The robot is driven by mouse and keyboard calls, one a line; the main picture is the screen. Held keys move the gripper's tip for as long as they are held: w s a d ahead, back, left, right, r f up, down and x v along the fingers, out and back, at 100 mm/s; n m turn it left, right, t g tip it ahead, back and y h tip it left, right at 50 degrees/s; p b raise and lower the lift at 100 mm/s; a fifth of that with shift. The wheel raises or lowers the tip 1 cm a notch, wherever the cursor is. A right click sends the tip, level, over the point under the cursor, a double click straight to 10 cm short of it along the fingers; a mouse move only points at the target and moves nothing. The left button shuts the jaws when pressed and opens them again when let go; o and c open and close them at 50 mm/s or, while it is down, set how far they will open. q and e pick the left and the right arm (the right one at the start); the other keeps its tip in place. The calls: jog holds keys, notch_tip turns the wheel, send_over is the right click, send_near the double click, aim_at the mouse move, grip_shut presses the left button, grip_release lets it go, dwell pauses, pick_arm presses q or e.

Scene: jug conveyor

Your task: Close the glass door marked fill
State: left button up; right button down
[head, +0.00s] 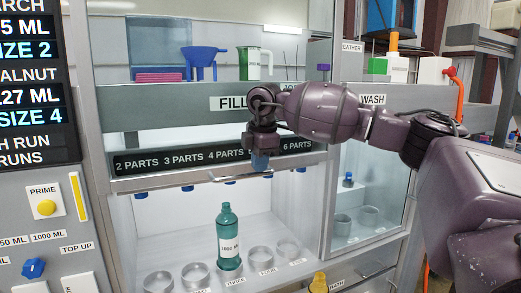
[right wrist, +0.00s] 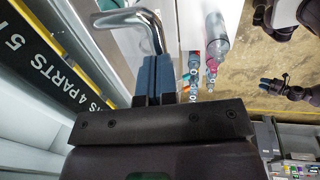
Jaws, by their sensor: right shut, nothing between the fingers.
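The glass door marked FILL (head: 140,183) is raised. Its lower rail sits just under the black PARTS strip, and the bay below is open. A chrome bar handle (head: 228,179) runs along this rail; its bent end (right wrist: 132,18) shows in the right wrist view. My right gripper (head: 260,163) is in front of the rail at the handle's right end, pointing down. Its blue fingers (right wrist: 155,75) are shut with nothing between them, close to the handle; I cannot tell if they touch it.
A green jug (head: 228,240) labelled 1000 ML stands inside the bay among several clear ring holders (head: 195,273). The WASH bay (head: 360,195) is at the right. A control panel with a yellow PRIME button (head: 46,207) is at the left.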

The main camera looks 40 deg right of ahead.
pick_arm(q)
jog(key=shift+r, duration=0.1)
pick_arm(e)
jog(key=shift+f, duration=0.15)
jog(key=shift+f, duration=0.15)
pick_arm(q)
notch_tip(320, 180, down, 13)
jog(key=b, duration=1.5)
jog(key=shift+w+d+f, duration=0.2)
jog(key=shift+w+d, duration=0.15)
pick_arm(e)
notch_tip(320, 180, down, 44)
jog(key=shift+s+f, duration=0.15)
